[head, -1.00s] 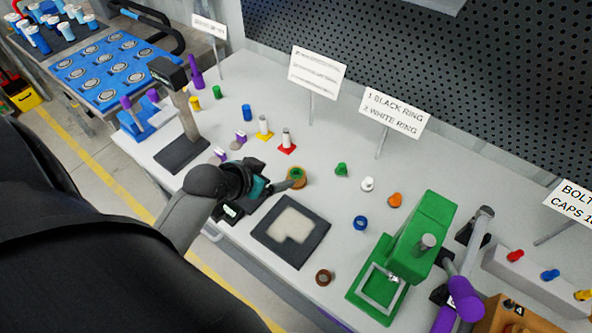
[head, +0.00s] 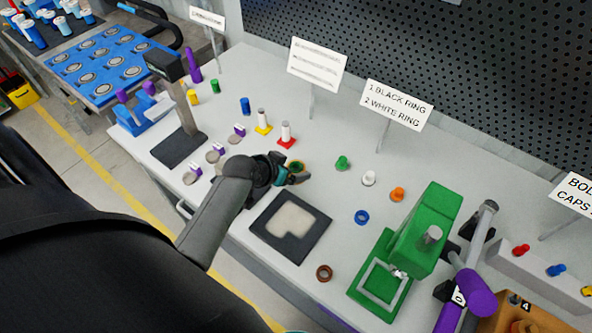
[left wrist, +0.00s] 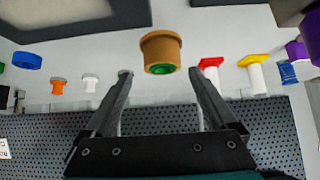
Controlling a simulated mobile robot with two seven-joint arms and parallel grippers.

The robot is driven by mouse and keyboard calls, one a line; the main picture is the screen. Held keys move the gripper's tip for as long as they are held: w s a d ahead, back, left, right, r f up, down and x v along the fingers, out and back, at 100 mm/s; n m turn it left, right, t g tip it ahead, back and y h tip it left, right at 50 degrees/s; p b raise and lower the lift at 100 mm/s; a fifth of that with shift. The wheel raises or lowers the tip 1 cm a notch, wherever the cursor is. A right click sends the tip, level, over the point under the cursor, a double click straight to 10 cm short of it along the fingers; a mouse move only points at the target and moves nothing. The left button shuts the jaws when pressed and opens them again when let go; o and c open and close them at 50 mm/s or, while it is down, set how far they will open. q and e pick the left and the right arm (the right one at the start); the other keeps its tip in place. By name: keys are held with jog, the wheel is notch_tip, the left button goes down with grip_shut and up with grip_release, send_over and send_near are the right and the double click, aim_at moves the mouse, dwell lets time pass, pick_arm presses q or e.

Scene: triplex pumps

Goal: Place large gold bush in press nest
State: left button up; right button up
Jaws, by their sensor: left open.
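The large gold bush (left wrist: 160,52), a gold-brown cylinder with a green inside, stands on the table in the left wrist view. In the head view it shows only partly behind my left gripper (head: 298,178). In the left wrist view the open gripper (left wrist: 160,74) has one finger on each side, with the bush at or just beyond the fingertips. I cannot tell if they touch. The green press (head: 425,228) stands at the right, with a light square frame on its base, the likely nest (head: 376,292). My right gripper is not in view.
A black tray with a pale inset (head: 265,232) lies between bush and press. A brown ring (head: 324,272), a blue ring (head: 361,217), and orange (head: 398,194), white (head: 369,178) and green (head: 343,162) parts stand nearby. Red-based (head: 285,137) and yellow-based (head: 263,124) posts stand behind the bush.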

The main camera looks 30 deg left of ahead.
aim_at(296, 167)
pick_arm(q)
jog(key=shift+a+b+x, duration=0.2)
jog(key=shift+b+x, duration=0.4)
jog(key=shift+x, duration=1.7)
grip_shut()
